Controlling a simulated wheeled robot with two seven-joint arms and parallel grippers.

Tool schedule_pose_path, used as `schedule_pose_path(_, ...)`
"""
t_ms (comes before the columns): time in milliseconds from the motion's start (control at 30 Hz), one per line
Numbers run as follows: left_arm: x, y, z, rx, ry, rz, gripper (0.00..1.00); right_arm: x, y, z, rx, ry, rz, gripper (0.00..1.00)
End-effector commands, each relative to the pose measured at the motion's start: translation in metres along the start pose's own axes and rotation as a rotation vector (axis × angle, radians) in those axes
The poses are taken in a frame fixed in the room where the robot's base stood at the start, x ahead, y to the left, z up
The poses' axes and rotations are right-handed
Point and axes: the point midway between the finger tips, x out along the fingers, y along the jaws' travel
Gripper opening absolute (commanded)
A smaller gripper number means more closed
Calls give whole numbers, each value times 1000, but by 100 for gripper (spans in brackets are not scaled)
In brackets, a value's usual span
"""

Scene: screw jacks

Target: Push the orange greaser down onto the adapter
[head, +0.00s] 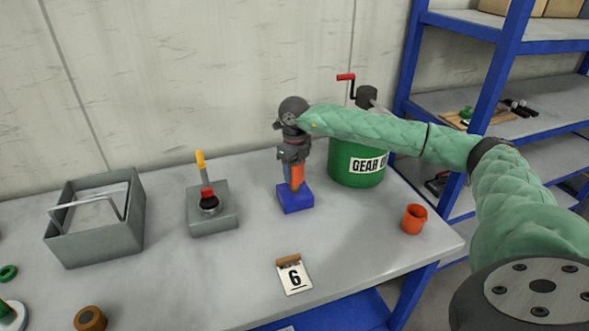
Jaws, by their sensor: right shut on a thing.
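The orange greaser (298,174) is upright between the fingers of my right gripper (292,167), which is shut on it and points straight down. The greaser's lower end is at or just above the top of a blue block (295,203) on the table; I cannot tell whether they touch. The gripper's dark fingers and wrist hide the greaser's upper part. I cannot make out the adapter for certain; it may be hidden at the greaser's lower end. My left gripper is not in view.
A green gear oil drum (345,163) with a red-handled crank stands close right of the gripper. A grey block (212,221) with a yellow-tipped lever and a grey box (97,240) stand left. An orange cup (413,219) stands right, and a number 6 card (294,278) in front.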

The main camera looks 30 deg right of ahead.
Motion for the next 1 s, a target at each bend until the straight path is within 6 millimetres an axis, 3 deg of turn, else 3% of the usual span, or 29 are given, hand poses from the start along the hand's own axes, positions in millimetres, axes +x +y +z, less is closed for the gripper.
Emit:
schedule_pose_path(800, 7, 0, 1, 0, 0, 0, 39, 8, 0, 0, 0, 0, 0, 23)
schedule_pose_path(833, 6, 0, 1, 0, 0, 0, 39, 7, 0, 0, 0, 0, 0, 59)
schedule_pose_path(933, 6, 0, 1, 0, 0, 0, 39, 8, 0, 0, 0, 0, 0, 79)
schedule_pose_path(1000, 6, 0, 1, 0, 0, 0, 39, 8, 0, 0, 0, 0, 0, 79)
